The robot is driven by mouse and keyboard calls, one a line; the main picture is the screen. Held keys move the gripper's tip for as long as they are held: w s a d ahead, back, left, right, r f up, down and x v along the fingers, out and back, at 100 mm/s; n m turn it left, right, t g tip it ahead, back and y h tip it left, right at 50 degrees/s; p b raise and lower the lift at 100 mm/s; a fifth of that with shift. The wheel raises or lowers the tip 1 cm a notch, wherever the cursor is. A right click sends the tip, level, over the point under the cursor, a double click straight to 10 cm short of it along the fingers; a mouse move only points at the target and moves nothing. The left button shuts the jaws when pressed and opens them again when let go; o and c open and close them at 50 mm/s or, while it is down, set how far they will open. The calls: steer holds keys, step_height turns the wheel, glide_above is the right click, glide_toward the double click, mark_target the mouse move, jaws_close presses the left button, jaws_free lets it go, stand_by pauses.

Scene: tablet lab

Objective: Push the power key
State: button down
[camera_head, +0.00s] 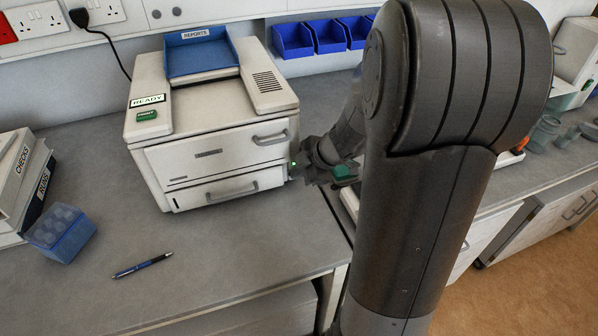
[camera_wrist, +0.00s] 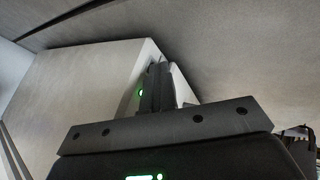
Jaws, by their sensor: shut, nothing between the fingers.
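A white printer (camera_head: 225,152) stands on the grey bench, with a "READY" display (camera_head: 147,100) and a green key (camera_head: 147,115) on its top left. The lettering on the green key is too small to read surely. A small green light (camera_head: 293,163) shows at the printer's front right edge, and also in the wrist view (camera_wrist: 141,93). I cannot tell whether it is the power key. My gripper (camera_head: 303,168) is shut and empty beside that right edge, close to the light. In the wrist view its fingers (camera_wrist: 158,86) lie against or just before the pale casing (camera_wrist: 85,80); contact is unclear.
A blue tray (camera_head: 200,57) marked "REPORTS" sits on the printer. A blue rack (camera_head: 60,232), a pen (camera_head: 142,265) and binders (camera_head: 20,185) lie left on the bench. Blue bins (camera_head: 330,35) hang behind. The bench front is mostly clear. My arm hides part of the right side.

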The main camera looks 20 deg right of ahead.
steer(key=s, duration=0.4)
steer(key=shift+s+d+r, duration=0.15)
steer(key=shift+d+r, duration=0.05)
steer(key=shift+r, duration=0.2)
steer(key=v, duration=0.9)
steer(key=w+d+r+m+t+h, duration=0.1)
steer(key=w+r+m+t+h, duration=0.1)
steer(key=r+m+t+h, duration=0.4)
steer(key=w+d+r+m+t+h, duration=0.15)
steer(key=r+m, duration=0.25)
steer(key=r, duration=0.4)
steer(key=s+a+f+m+g+y, duration=0.1)
steer(key=s+a+f+m+g, duration=0.2)
steer(key=s, duration=0.4)
steer(key=s+a+f+m+g+y, duration=0.2)
steer(key=s+a+f+m+g, duration=0.1)
steer(key=s+a, duration=0.5)
steer(key=shift+s+a+m+g, duration=0.3)
steer(key=shift+s+g, duration=0.05)
steer(key=shift+g, duration=0.5)
